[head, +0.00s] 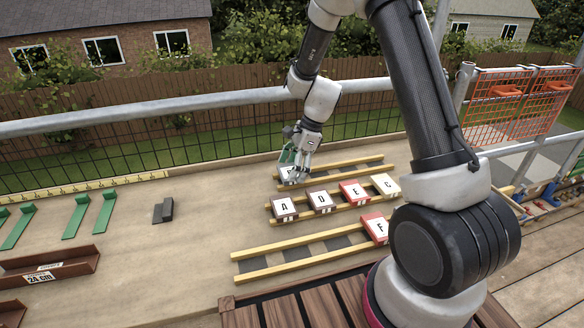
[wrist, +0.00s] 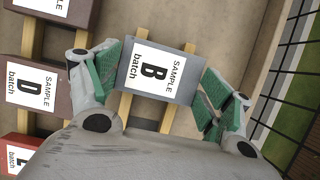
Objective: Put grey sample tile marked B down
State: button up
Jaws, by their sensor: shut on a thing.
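The grey sample tile marked B (wrist: 153,72) sits between the green-padded fingers of my gripper (wrist: 158,82) in the wrist view, its white label facing up. The pads are at its two ends. Wooden battens (wrist: 128,125) run beneath it; whether it touches them I cannot tell. In the head view my gripper (head: 293,164) is at the far batten pair (head: 345,166), near its left end, and mostly hides the tile.
Tiles A (head: 284,208), D (head: 320,200), E (head: 354,191) and C (head: 385,185) lie on the middle battens. Tile F (head: 377,228) lies on the near battens (head: 290,255). A mesh fence with a rail (head: 180,108) stands behind. A dark grey block (head: 163,210) lies to the left.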

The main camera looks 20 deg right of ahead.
jog(key=shift+f, duration=0.15)
jog(key=shift+f, duration=0.25)
jog(key=o, duration=1.1)
jog(key=s+d+r+n+t+h, duration=0.1)
jog(key=s+d+r+n, duration=0.25)
jog(key=r, duration=0.65)
jog(key=s+d+r+n, duration=0.2)
jog(key=s+d+r, duration=0.15)
jog(key=r, duration=0.65)
jog(key=s+d+r+n+t+h, duration=0.1)
jog(key=s+d+r+n, duration=0.1)
jog(key=s+n, duration=0.2)
jog(key=s+d+r+n+t+h, duration=0.1)
jog(key=s+d+r+n, duration=0.2)
jog(key=s, duration=0.7)
jog(key=s+d+r+n+t+h, duration=0.1)
jog(key=s+d+r+n, duration=0.1)
jog(key=s+n, duration=0.3)
jog(key=shift+s+d+r+n, duration=0.15)
jog(key=shift+s+d, duration=0.1)
jog(key=shift+s, duration=0.25)
jog(key=shift+s+d+n, duration=0.1)
jog(key=shift+s+d, duration=0.1)
jog(key=shift+s, duration=0.3)
